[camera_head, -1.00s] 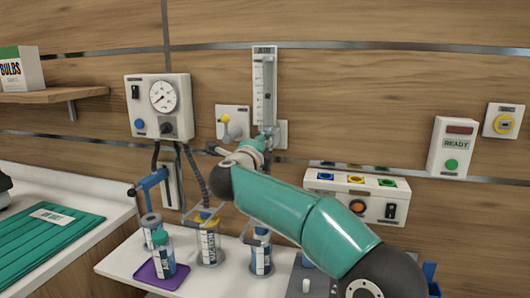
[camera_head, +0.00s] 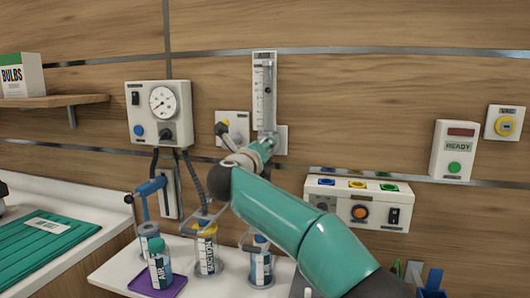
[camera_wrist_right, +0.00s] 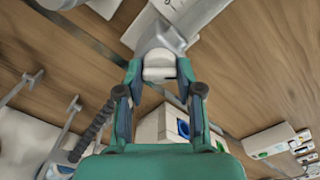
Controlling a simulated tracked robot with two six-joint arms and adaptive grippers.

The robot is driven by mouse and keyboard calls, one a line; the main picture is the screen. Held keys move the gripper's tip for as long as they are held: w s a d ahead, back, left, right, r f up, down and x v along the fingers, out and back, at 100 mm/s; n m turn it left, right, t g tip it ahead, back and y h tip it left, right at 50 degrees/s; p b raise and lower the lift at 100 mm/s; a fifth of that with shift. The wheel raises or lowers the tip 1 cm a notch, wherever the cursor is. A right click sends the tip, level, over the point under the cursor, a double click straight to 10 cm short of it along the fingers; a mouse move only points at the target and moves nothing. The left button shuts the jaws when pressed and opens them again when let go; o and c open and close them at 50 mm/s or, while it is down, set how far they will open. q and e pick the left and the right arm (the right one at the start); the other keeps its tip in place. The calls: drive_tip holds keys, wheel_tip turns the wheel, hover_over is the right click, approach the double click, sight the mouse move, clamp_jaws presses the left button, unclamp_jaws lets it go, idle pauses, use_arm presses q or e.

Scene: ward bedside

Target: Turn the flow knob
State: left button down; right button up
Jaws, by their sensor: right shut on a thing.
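The flowmeter (camera_head: 264,92), a white panel with a clear scaled tube, is mounted on the wooden wall in the head view. My right gripper (camera_head: 267,141) reaches its lower end, and my wrist and gripper hide the knob there. In the right wrist view, the pale round flow knob (camera_wrist_right: 159,66) sits between the two teal fingers of my right gripper (camera_wrist_right: 160,72), which are shut on it. The knob is still attached to the grey fitting above it. My left gripper is in neither view.
A gauge box (camera_head: 158,111) hangs left of the flowmeter, and a valve plate (camera_head: 233,129) sits close beside my wrist. A switch box (camera_head: 358,201) is to the right. Several bottles, one on a purple tray (camera_head: 158,289), stand on the shelf below.

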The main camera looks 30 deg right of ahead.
drive_tip(key=shift+w+a+f, duration=0.1)
drive_tip(key=shift+f, duration=0.3)
drive_tip(key=o, duration=1.1)
drive_tip(key=shift+o, duration=0.3)
drive_tip(key=shift+r, duration=0.15)
drive_tip(key=shift+r, duration=0.1)
drive_tip(key=v, duration=1.2)
